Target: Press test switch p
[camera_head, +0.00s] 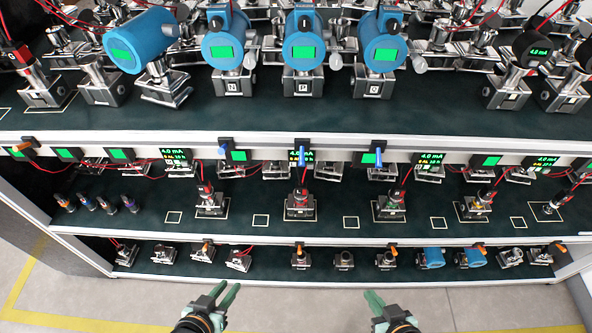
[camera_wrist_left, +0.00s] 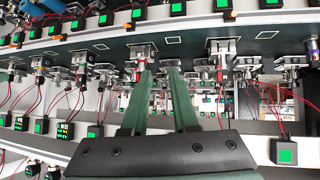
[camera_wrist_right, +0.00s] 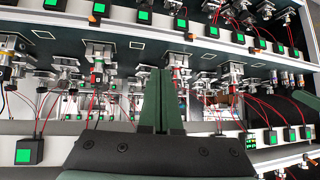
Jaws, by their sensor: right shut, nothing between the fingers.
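A blue transmitter (camera_head: 303,50) with a lit green screen stands at the middle of the upper shelf, and its base has a small tag (camera_head: 303,86) that seems to read P. Below it, on the white rail, is a switch with a blue lever (camera_head: 303,154) beside a small display. I cannot read a letter on the switch. My left gripper (camera_head: 226,292) is open and empty, below and left of the switch, in front of the lower shelf. My right gripper (camera_head: 374,299) is shut and empty, below and right of the switch. Both are well apart from the rail.
Similar blue-lever switches sit left (camera_head: 224,150) and right (camera_head: 378,156) on the same rail. An orange-lever switch (camera_head: 22,147) is at the far left. The middle shelf (camera_head: 330,205) holds several fixtures with red wires. The floor (camera_head: 300,312) between my grippers is clear.

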